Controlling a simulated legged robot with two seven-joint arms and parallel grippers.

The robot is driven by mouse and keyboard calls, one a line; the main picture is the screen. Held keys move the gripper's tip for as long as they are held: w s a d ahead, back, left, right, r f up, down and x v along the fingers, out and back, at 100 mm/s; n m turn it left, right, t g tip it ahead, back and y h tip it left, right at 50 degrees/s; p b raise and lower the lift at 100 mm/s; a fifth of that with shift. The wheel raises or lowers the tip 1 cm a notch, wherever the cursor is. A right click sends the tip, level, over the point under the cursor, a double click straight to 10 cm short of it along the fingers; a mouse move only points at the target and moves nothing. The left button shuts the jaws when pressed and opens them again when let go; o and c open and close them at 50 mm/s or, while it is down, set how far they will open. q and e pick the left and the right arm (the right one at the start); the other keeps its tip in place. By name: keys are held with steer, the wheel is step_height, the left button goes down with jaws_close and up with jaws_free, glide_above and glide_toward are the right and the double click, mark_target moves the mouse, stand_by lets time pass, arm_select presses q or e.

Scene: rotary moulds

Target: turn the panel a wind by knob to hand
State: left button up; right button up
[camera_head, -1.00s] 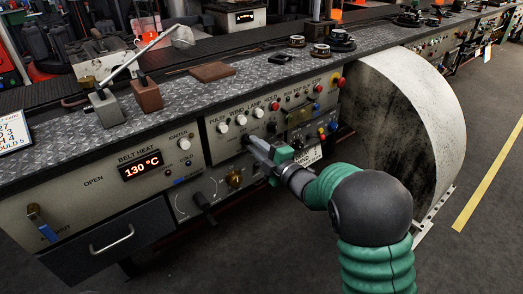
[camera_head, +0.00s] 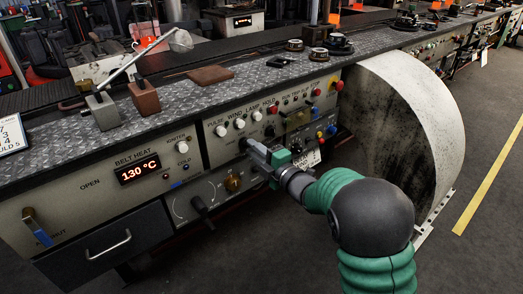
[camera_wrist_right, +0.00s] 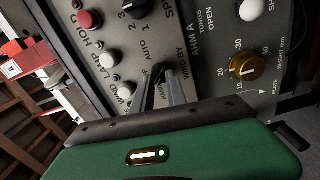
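The panel (camera_head: 222,150) with the wind knob is on the front of the bench. My right gripper (camera_head: 248,148) points at its lower left part, fingertips at the panel face. In the right wrist view the gripper (camera_wrist_right: 165,76) has its two fingers close together beside the words "WIND BY" and "AUTO". A dark knob (camera_head: 243,145) shows at the fingertips in the head view. The fingers mostly hide it, so its pointer direction and whether they grip it are unclear. My left gripper is not in view.
White push buttons (camera_head: 240,124) and a red one (camera_wrist_right: 89,19) sit close by. A brass dial (camera_wrist_right: 246,67) is to the right in the wrist view. A black lever (camera_head: 202,211) sticks out below. A large pale drum (camera_head: 405,115) stands right of the panel.

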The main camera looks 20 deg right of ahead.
steer(key=shift+o, duration=0.8)
steer(key=shift+w+a+r, duration=0.25)
steer(key=shift+r, duration=0.35)
steer(key=shift+s+f+p, duration=0.15)
steer(key=shift+s+p, duration=0.05)
steer(key=shift+p, duration=0.15)
steer(key=shift+o, duration=0.2)
steer(key=shift+s+d+f+p, duration=0.2)
steer(key=shift+s+f+p, duration=0.15)
steer(key=shift+s, duration=0.2)
steer(key=shift+s+d+f+p, duration=0.2)
steer(key=shift+s+p, duration=0.2)
steer(key=shift+s, duration=0.15)
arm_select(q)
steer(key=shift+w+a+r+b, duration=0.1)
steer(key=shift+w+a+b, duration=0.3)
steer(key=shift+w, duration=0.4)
arm_select(e)
steer(key=v, duration=1.4)
steer(key=shift+s+d, duration=0.25)
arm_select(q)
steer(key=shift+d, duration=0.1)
arm_select(e)
steer(key=shift+d, duration=0.2)
